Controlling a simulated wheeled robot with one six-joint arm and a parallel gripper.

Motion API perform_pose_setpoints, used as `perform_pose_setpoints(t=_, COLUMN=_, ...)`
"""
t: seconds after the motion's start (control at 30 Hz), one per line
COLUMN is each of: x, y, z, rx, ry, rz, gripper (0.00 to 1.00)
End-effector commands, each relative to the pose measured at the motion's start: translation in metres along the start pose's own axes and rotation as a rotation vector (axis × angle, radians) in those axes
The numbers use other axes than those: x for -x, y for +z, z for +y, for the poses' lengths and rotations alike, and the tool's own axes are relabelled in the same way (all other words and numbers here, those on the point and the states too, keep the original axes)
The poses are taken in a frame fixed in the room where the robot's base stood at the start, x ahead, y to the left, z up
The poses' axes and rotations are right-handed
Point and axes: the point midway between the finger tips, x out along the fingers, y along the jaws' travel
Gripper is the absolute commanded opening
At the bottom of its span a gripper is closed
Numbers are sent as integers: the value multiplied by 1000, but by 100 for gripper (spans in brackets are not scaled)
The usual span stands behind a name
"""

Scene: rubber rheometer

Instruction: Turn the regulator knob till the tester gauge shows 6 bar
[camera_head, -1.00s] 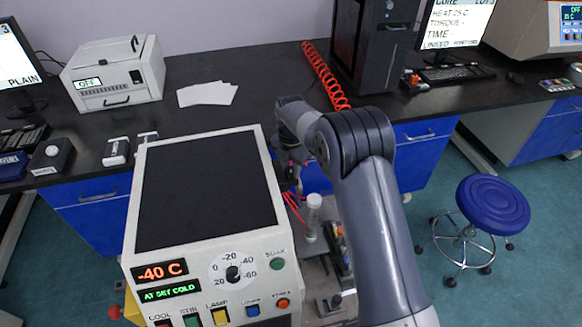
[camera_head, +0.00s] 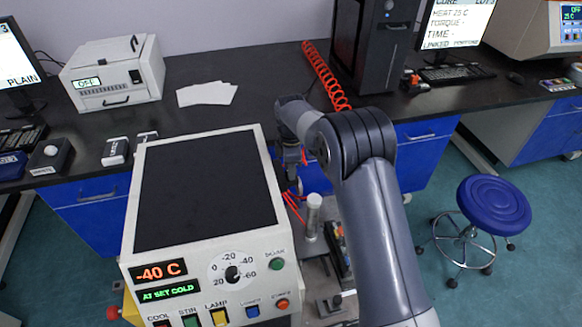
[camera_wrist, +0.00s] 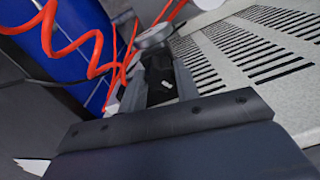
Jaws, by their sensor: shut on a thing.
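In the wrist view my gripper (camera_wrist: 148,85) is shut on a black knob (camera_wrist: 161,76) with a small white mark, which I take as the regulator knob. A round grey metal part (camera_wrist: 154,36), perhaps the gauge seen from its edge or back, sits just beyond the knob. No gauge face or reading can be made out. In the head view my gripper (camera_head: 293,182) is low behind the right side of the white cold box, and the knob there is hidden by the box and my arm.
A red coiled hose (camera_wrist: 72,45) runs close to my gripper's left. A pale slotted panel (camera_wrist: 255,45) lies close on its right. In the head view the cold box (camera_head: 262,180) stands next to my arm, with a clear upright cylinder (camera_head: 313,215) near it. A blue stool (camera_head: 492,207) stands right.

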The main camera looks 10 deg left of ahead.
Motion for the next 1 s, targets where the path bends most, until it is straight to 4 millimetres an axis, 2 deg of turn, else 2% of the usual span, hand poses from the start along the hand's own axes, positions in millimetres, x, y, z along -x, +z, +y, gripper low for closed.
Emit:
perform_pose_setpoints(t=0.3, x=1, y=0, z=1, rx=-130, ry=3, rz=0, gripper=8)
perform_pose_setpoints(t=0.87, x=2, y=0, z=1, rx=-158, ry=4, rz=0, gripper=8)
perform_pose_setpoints(t=0.9, x=2, y=0, z=1, rx=-157, ry=4, rz=0, gripper=33)
perform_pose_setpoints(t=1.0, x=1, y=0, z=1, rx=-157, ry=3, rz=0, gripper=41)
